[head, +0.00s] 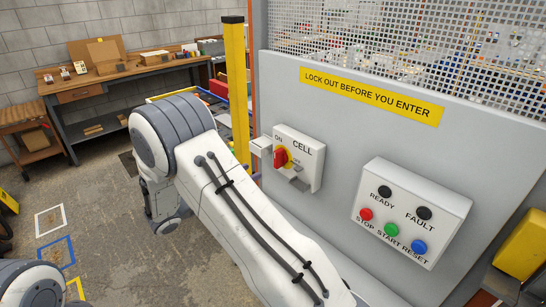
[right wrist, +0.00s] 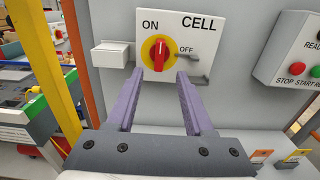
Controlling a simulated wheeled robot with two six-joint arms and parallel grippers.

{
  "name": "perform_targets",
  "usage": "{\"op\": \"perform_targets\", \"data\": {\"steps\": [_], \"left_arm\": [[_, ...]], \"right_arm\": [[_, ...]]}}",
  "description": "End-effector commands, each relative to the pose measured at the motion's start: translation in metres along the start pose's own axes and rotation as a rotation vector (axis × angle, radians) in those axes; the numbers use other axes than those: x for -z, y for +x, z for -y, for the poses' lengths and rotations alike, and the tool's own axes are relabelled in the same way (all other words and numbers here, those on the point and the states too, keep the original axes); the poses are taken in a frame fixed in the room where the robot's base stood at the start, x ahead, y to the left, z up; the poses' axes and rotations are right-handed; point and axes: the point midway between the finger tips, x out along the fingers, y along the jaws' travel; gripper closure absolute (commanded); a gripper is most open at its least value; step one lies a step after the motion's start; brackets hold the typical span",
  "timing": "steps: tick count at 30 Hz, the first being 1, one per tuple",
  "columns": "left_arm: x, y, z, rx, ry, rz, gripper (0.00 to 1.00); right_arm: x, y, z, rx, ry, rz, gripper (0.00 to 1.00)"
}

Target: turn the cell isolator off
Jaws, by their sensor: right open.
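The cell isolator (head: 305,158) is a white box on a grey panel, marked CELL, ON and OFF; it also shows in the right wrist view (right wrist: 203,24). Its red handle (right wrist: 159,54) on a yellow disc (right wrist: 148,51) stands about upright, pointing toward ON. OFF is to the right, above a small grey bracket (right wrist: 190,74). My right gripper (right wrist: 160,76) is open and empty in the right wrist view. Its purple fingertips are apart, below and either side of the handle, not closed on it. In the head view my arm hides it. My left gripper is not in view.
A button box (head: 412,213) with STOP, START and RESET is right of the isolator. A small white block (right wrist: 110,55) juts out at its left. A yellow post (head: 236,95) stands left of the panel. Coloured tags (right wrist: 262,155) are low on the right.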

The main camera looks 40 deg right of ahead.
Motion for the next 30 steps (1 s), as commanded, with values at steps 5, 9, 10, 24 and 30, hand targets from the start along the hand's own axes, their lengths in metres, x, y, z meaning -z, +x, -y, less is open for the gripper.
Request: {"op": "perform_targets", "data": {"steps": [5,9,10,24,30], "left_arm": [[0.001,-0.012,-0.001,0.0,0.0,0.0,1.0],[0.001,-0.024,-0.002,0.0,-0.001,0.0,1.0],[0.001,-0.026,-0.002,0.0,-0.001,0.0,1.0],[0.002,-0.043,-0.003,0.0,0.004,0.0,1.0],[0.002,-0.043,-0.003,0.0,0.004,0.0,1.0]], "right_arm": [[-0.004,0.025,0.0,0.003,-0.005,0.008,0.47],[-0.004,0.052,0.001,0.004,-0.005,0.006,0.47],[-0.004,0.057,0.001,0.004,-0.005,0.006,0.47],[-0.001,0.104,0.0,-0.002,-0.002,0.004,0.47],[0.0,0.104,-0.001,-0.002,-0.002,0.004,0.47]]}}
